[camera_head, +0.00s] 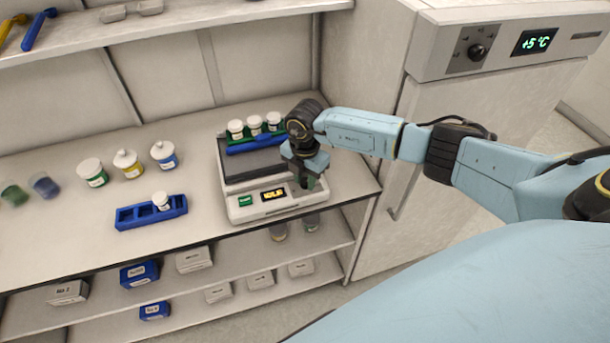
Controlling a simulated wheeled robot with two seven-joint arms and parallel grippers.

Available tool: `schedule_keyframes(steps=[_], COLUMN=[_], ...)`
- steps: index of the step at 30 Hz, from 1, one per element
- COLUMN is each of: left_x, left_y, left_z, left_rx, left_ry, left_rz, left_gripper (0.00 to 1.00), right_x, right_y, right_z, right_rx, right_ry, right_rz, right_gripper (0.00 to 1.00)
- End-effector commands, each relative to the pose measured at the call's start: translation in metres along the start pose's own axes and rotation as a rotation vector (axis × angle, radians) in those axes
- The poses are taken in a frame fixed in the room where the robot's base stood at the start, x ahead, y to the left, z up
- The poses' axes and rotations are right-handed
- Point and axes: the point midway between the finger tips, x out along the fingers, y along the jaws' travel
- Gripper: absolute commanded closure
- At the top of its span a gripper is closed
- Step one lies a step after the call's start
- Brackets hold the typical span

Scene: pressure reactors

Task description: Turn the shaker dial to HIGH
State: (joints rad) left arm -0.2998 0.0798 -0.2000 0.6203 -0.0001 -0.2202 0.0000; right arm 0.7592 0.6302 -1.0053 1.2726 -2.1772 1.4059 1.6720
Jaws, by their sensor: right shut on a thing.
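The shaker (236,207) is a white box with a dark top plate, standing near the right end of the bench. Its front face has a green button (246,201) and a small display with yellow characters (273,194), too small to read surely. My right gripper (308,184) points down at the right part of the front face and is shut on the shaker dial, which its fingers hide. The dial's setting cannot be seen. A blue and green rack with several white-capped vials (255,125) sits on the shaker's top. My left gripper is not in view.
A blue rack (135,216) with one white-capped vial stands left of the shaker. Several capped jars (92,172) stand farther left. A fridge (440,110) showing +5°C stands at the right. Shelves with boxes (193,260) lie below the bench; another shelf (180,22) hangs above.

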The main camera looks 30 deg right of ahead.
Motion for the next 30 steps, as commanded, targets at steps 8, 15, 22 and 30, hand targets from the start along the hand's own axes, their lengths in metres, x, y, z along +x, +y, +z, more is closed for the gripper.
schedule_keyframes(steps=[8, 15, 22, 30], left_x=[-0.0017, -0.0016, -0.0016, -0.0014], left_y=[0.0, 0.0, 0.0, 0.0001], left_z=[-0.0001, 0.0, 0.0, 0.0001], left_rx=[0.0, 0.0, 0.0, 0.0], left_ry=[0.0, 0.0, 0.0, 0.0], left_rz=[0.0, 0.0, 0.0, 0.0], left_gripper=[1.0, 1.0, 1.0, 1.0], right_x=[-0.0023, -0.0023, -0.0015, -0.0006], right_y=[0.0017, 0.0017, 0.0012, 0.0011], right_z=[0.0018, 0.0018, 0.0011, 0.0002], right_rx=[0.027, 0.027, 0.025, 0.023], right_ry=[-0.003, -0.003, -0.002, -0.001], right_rz=[0.005, 0.005, 0.004, 0.003], right_gripper=[0.96, 0.96, 0.51, 0.51])
